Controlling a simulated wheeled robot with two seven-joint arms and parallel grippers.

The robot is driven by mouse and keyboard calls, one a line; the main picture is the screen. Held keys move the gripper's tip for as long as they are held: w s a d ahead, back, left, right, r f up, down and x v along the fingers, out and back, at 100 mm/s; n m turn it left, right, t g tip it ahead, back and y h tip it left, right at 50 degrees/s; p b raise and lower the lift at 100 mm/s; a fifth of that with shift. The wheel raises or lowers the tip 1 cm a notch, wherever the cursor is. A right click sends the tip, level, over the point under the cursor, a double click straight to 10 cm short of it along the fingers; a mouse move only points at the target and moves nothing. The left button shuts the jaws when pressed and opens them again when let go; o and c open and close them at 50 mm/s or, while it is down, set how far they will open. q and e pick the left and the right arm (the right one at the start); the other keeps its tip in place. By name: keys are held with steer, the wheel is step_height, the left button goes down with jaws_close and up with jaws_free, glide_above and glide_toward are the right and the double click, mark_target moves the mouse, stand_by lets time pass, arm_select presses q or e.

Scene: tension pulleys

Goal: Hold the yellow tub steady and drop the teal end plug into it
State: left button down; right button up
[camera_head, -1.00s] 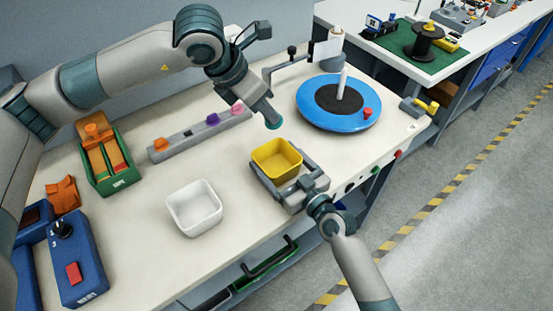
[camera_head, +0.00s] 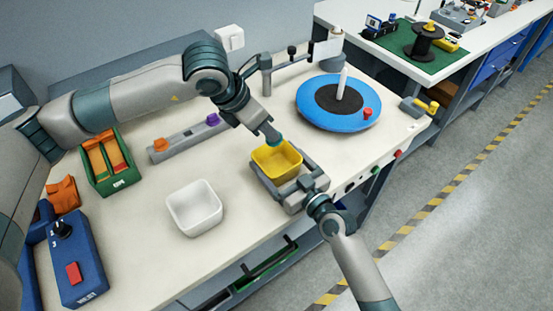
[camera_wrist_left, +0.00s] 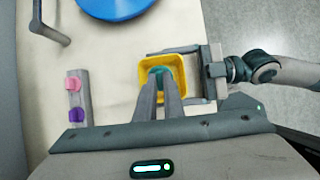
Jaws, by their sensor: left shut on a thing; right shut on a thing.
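The yellow tub (camera_head: 268,168) stands on the bench near its front edge. My right gripper (camera_head: 278,160) is shut on the tub, with a grey finger along each side of it. My left gripper (camera_head: 272,138) points down over the tub's back rim in the head view. In the left wrist view its fingers (camera_wrist_left: 160,84) are shut on the teal end plug (camera_wrist_left: 157,71), which appears within the tub's outline. The fingers partly cover the plug, and its height above the tub floor is hard to tell.
A white tub (camera_head: 194,208) stands to the left. A grey rail holds orange (camera_head: 160,145) and purple (camera_head: 213,119) plugs; a pink plug (camera_wrist_left: 74,83) shows in the wrist view. A blue turntable (camera_head: 320,118) with a red knob stands to the right, a green tray (camera_head: 108,178) to the left.

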arm_select(q)
steer(key=shift+f, duration=1.2)
steer(key=c, duration=1.8)
jaws_free()
steer(key=shift+r, duration=0.1)
steer(key=v, duration=1.2)
